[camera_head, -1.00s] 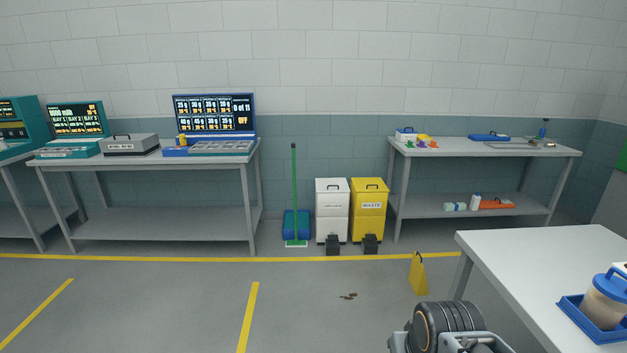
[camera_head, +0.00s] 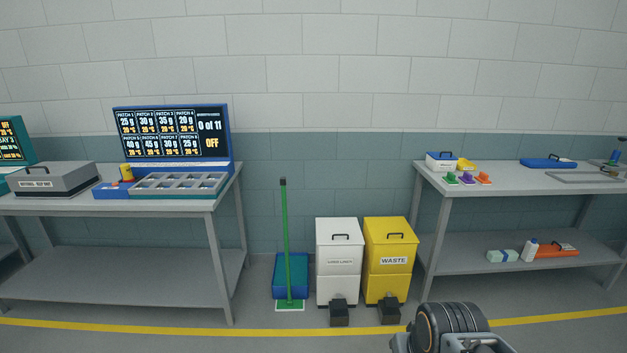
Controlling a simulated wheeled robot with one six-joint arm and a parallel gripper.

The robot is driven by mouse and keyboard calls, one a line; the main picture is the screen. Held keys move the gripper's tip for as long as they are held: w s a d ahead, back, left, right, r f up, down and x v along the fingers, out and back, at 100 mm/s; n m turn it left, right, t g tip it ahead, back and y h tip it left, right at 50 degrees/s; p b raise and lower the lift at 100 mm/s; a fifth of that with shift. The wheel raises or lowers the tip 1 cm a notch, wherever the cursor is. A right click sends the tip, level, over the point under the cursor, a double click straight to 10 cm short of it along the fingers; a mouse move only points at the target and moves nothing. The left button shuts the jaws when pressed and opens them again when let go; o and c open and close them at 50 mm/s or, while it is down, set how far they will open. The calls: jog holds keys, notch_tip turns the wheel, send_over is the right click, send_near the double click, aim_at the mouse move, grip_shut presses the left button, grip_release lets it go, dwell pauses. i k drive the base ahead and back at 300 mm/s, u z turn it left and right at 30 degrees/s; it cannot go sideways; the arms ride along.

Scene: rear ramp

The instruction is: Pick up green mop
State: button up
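The green mop (camera_head: 286,245) stands upright against the far wall, between the left workbench and the white bin. It has a green pole with a dark top end and a flat white-and-green head on the floor. A blue bucket or box (camera_head: 290,268) stands right behind its lower part. Only a dark rounded part of my arm shows at the bottom right of the head view. My gripper's fingers are not visible, and the mop stands well ahead, apart from my arm.
A white bin (camera_head: 339,252) and a yellow waste bin (camera_head: 390,252) with dark pedals stand right of the mop. Workbenches (camera_head: 225,200) and (camera_head: 432,170) flank them. A yellow floor line (camera_head: 262,330) crosses in front. The visible floor before the mop is clear.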

aim_at(289, 304)
jog(key=u, duration=0.05)
jog(key=i, duration=1.1)
jog(key=u, duration=1.35)
jog(key=i, duration=0.65)
jog(key=u, duration=0.75)
jog(key=i, duration=0.85)
jog(key=z, duration=0.9)
jog(key=i, duration=0.75)
jog(key=z, duration=0.9)
